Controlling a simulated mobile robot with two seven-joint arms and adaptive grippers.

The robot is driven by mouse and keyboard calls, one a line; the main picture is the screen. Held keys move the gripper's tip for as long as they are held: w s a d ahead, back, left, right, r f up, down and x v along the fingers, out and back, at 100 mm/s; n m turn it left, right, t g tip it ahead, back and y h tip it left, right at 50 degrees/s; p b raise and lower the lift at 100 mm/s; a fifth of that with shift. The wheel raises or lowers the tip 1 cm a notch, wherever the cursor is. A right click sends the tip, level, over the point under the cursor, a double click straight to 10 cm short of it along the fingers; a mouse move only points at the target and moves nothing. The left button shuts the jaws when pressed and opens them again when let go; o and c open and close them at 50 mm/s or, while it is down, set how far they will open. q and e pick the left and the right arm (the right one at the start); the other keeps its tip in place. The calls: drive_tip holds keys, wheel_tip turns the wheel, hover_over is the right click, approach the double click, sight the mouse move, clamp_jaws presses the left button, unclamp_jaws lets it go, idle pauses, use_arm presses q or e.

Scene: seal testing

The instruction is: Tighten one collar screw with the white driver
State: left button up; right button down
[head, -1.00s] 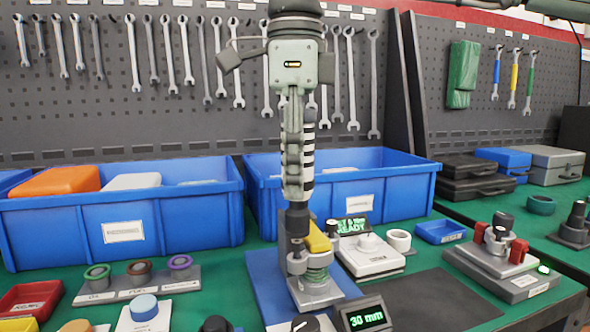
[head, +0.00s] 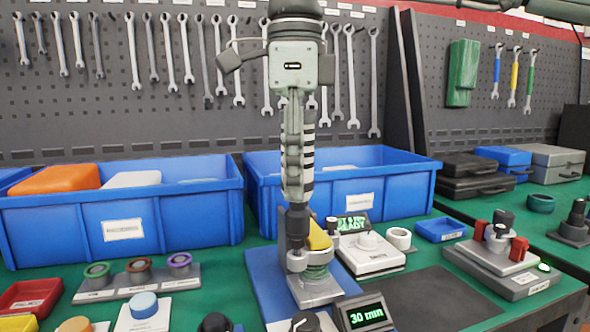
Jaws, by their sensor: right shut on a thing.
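My right gripper (head: 294,165) hangs down from the top centre, shut on the driver. The driver (head: 309,160) stands upright in its fingers, with white and black bands showing along the right side. Its dark lower part (head: 297,220) points down at the left part of a grey fixture (head: 317,290) on a blue mat (head: 262,278). A small grey round part, perhaps the collar screw (head: 297,261), lies right under it; whether the tip is seated is too small to tell. A yellow block (head: 319,237) and green rings (head: 317,272) are beside it. My left gripper is not in view.
Two blue bins (head: 170,222) (head: 385,196) stand behind. A white device with a READY screen (head: 353,224) and a 30 mm display (head: 367,314) are close on the right. A ring rack (head: 137,283) is at left. A dark pad (head: 430,300) lies clear at right.

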drive_tip(key=shift+f+b, duration=0.4)
drive_tip(key=shift+f, duration=0.3)
idle(0.4)
drive_tip(key=shift+f+p, duration=0.65)
drive_tip(key=shift+p, duration=0.2)
idle(3.8)
drive_tip(key=shift+r, duration=0.1)
drive_tip(key=shift+r+p, duration=2.3)
drive_tip(key=shift+r, duration=0.2)
